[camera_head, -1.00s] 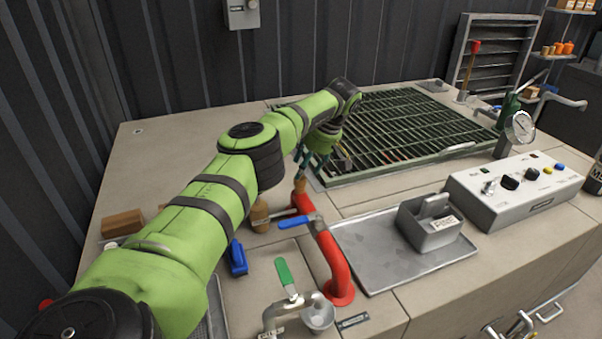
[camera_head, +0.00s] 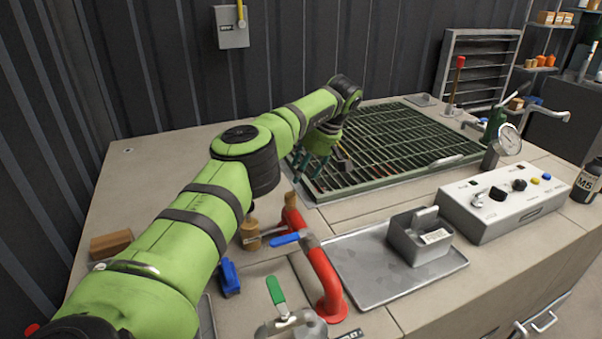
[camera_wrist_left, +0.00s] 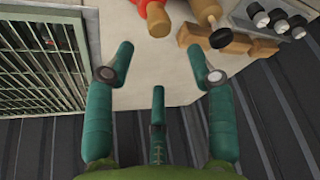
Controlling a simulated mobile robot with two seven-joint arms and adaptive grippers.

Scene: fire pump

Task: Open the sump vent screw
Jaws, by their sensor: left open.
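My left gripper (camera_head: 312,165) is open, its teal fingers pointing down near the left edge of the green grate (camera_head: 395,148). In the left wrist view the gripper (camera_wrist_left: 161,52) is open with nothing between its fingers. I cannot pick out the sump vent screw with certainty in either view. A red pipe (camera_head: 323,275) with a blue lever (camera_head: 285,238) rises in front of the gripper. My right gripper is out of view.
A wooden mallet (camera_wrist_left: 200,14) lies by a wooden block (camera_wrist_left: 212,40). A grey caddy (camera_head: 418,235) stands on a metal tray (camera_head: 385,280). A control box (camera_head: 510,200) and a pressure gauge (camera_head: 509,138) are at the right. The back-left bench top is bare.

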